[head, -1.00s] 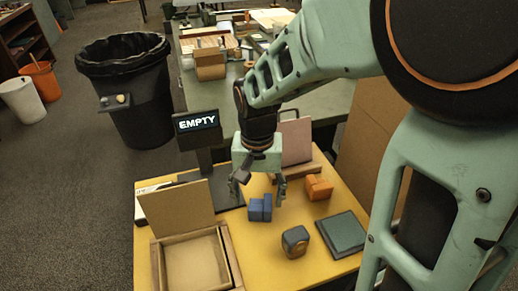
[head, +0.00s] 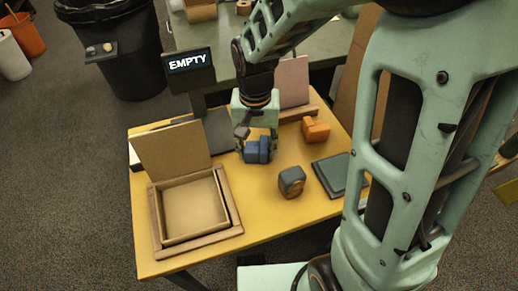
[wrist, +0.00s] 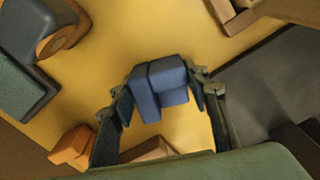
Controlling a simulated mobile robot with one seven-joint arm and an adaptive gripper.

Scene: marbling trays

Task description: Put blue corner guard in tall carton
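The blue corner guard (head: 257,150) is a small blocky piece near the back middle of the yellow table. My gripper (head: 257,147) is down around it, with a finger against each side. In the wrist view the blue corner guard (wrist: 158,86) sits between the converged fingertips of my gripper (wrist: 162,98). It appears to be at table level. An open tan carton (head: 222,190) with a raised flap stands at the table's left. Its inside looks empty. A pink upright panel (head: 294,75) stands behind my gripper, its lower part partly hidden. I cannot tell which one is called tall.
An orange piece (head: 316,129), a dark rounded block (head: 292,181) and a dark green flat pad (head: 337,173) lie to the right. A sign reading "EMPTY" (head: 188,64) stands at the back left. Bare yellow table (head: 262,215) is free in front.

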